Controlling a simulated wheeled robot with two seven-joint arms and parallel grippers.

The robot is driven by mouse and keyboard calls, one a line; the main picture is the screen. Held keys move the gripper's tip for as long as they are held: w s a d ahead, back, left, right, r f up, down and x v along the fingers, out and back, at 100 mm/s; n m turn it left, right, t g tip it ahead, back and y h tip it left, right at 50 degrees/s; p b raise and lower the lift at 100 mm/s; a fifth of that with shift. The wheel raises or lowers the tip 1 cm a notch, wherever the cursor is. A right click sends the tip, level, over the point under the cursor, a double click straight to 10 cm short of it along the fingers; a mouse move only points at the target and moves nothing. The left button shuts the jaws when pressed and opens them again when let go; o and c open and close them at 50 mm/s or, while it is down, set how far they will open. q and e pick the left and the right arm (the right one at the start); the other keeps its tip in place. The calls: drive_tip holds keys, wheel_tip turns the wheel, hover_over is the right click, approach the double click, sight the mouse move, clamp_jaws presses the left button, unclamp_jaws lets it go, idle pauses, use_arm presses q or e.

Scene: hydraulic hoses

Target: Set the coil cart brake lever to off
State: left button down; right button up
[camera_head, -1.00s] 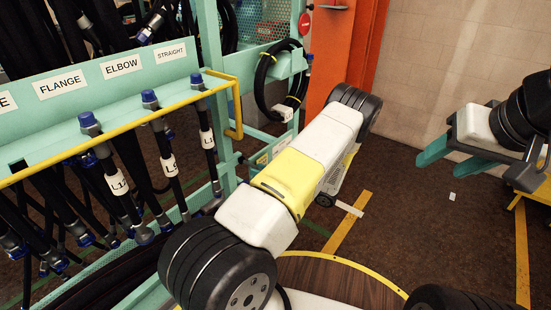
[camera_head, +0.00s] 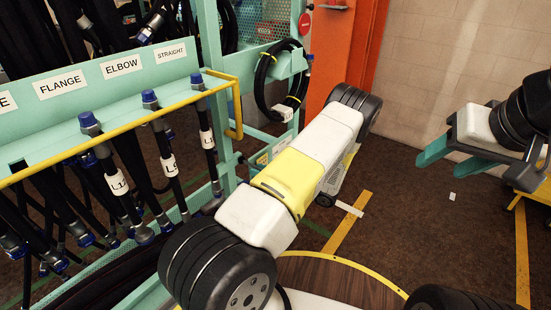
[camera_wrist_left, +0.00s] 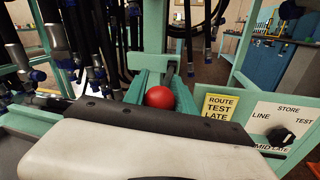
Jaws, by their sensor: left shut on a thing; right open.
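In the left wrist view a round red knob (camera_wrist_left: 159,97), which I take for the end of the brake lever, sits between the teal fingers of my left gripper (camera_wrist_left: 162,80). The left gripper is shut on it. Most of the lever below the knob is hidden, and no off mark shows. In the head view my left arm reaches away towards the orange post, and its gripper is hidden behind the arm. My right gripper (camera_head: 445,162) is open and empty at the right of the head view, above the dark floor.
A teal hose rack (camera_head: 120,75) with a yellow rail (camera_head: 120,128) and hanging hoses stands left. A coiled hose (camera_head: 268,85) hangs by the orange post (camera_head: 345,45). A yellow label (camera_wrist_left: 219,107) and a black dial (camera_wrist_left: 284,137) are right of the knob.

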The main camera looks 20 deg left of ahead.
sight(256, 168)
idle(0.6)
use_arm(q)
drive_tip(key=shift+r+h, duration=0.9)
drive_tip(key=r+h, duration=0.1)
drive_tip(key=r+g+h, duration=0.1)
drive_tip(key=shift+w+a+r+m+h, duration=0.15)
drive_tip(key=shift+a+m+h, duration=0.15)
drive_tip(key=shift+a, duration=0.1)
drive_tip(key=shift+w+a+r+h, duration=0.1)
drive_tip(key=shift+a+r+h, duration=0.25)
drive_tip(key=shift+r+h, duration=0.2)
drive_tip(key=shift+w+a+r+h, duration=0.1)
drive_tip(key=shift+a+r+h, duration=0.2)
drive_tip(key=shift+r+h, duration=0.25)
drive_tip(key=shift+w+a+r+m+g+h, duration=0.25)
drive_tip(key=shift+a+r+m+g+h, duration=0.25)
drive_tip(key=shift+h, duration=0.6)
drive_tip(key=shift+w+a+r, duration=0.15)
drive_tip(key=shift+a+r, duration=0.25)
drive_tip(key=shift+a, duration=0.2)
drive_tip(key=shift+w+a+r, duration=0.15)
drive_tip(key=shift+a+r, duration=0.25)
drive_tip(key=shift+a, duration=0.15)
drive_tip(key=shift+s+d+f, duration=0.1)
drive_tip(key=shift+f, duration=0.05)
drive_tip(key=c, duration=1)
unclamp_jaws()
drive_tip(key=shift+f, duration=0.1)
drive_tip(key=shift+c, duration=0.2)
